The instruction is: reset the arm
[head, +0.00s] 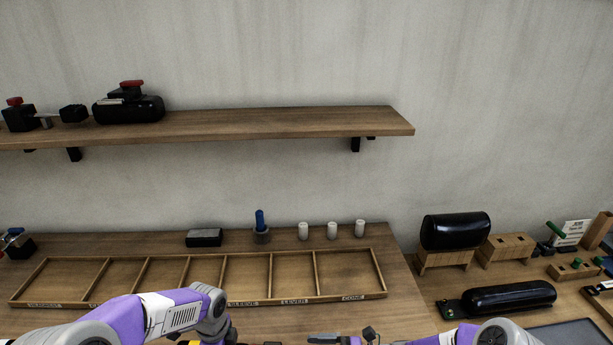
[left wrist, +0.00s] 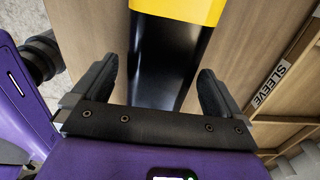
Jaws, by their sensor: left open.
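My left arm (head: 175,313) comes in from the left at the bottom of the head view, in front of the compartment tray. Its gripper is cut off or hidden there. In the left wrist view my left gripper (left wrist: 158,82) is open. A black and yellow object (left wrist: 178,10) lies beyond and between its fingers; I cannot tell whether they touch it. My right arm (head: 495,334) shows at the bottom right of the head view. Dark and purple parts at the bottom centre may be its gripper, but its jaws are not clear.
A wooden tray (head: 386,294) with labelled compartments lies on the bench (head: 405,317). Behind it stand a black block (head: 204,238), a blue-topped item (head: 260,221) and white cylinders (head: 332,231). A shelf (head: 270,124) hangs above.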

